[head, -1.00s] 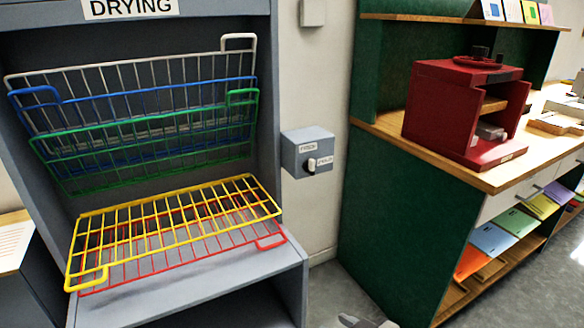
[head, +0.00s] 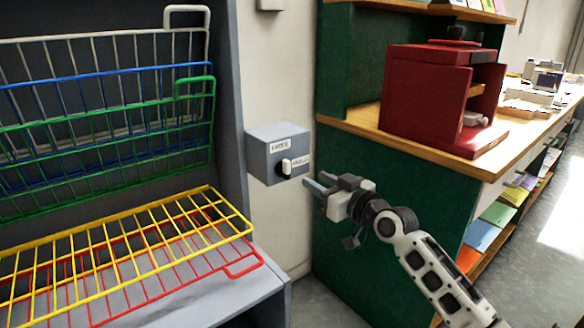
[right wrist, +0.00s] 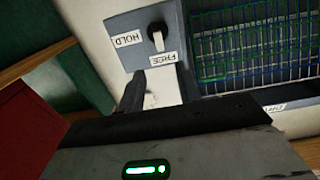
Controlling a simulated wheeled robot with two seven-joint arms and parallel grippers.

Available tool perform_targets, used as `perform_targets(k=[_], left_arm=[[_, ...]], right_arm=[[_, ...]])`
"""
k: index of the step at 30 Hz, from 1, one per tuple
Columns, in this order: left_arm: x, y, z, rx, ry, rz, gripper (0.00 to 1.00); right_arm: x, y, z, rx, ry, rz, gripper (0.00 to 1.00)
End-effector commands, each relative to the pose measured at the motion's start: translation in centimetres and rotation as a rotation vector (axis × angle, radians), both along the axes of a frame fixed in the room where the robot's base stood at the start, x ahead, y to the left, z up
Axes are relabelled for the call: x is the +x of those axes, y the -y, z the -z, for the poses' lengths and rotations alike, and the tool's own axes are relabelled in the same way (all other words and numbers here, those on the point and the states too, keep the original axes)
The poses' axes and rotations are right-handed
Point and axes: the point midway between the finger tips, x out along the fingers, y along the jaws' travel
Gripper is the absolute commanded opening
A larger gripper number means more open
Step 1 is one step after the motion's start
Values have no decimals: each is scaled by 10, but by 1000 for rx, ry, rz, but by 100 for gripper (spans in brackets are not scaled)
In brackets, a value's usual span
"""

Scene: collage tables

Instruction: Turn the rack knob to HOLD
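The rack knob (head: 287,167) is a small white handle on the front of a grey box (head: 260,158) on the wall, right of the drying rack. In the right wrist view the knob (right wrist: 158,40) sits between the HOLD label (right wrist: 128,39) on the left and the FREE label (right wrist: 164,59) below it. Its long side lies roughly in line with FREE. My right gripper (head: 315,184) is just right of and below the box, apart from the knob. Its fingers (right wrist: 161,85) are spread with nothing between them. My left gripper is not in view.
The drying rack holds wire shelves, with yellow (head: 120,245) and red ones folded down, left of the box. A green cabinet side (head: 350,240) stands close behind my right arm. A red press (head: 430,105) sits on the wooden counter (head: 370,125).

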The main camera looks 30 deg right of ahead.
Motion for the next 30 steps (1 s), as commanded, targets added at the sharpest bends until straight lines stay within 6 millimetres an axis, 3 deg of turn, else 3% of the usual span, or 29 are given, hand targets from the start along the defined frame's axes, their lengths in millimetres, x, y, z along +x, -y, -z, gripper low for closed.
perform_targets(k=[6, 12, 18, 27, 30], left_arm=[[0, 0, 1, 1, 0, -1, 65], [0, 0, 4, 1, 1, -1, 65], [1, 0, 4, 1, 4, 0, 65], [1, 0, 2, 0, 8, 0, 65], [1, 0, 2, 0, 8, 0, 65]], right_arm=[[47, -4, -1, 3, 2, 0, 35], [81, -7, 1, 1, 0, 0, 35], [97, -8, 1, 0, -2, 0, 35], [99, -8, 1, 0, -2, -1, 35], [99, -8, 1, 0, -2, 0, 10]])
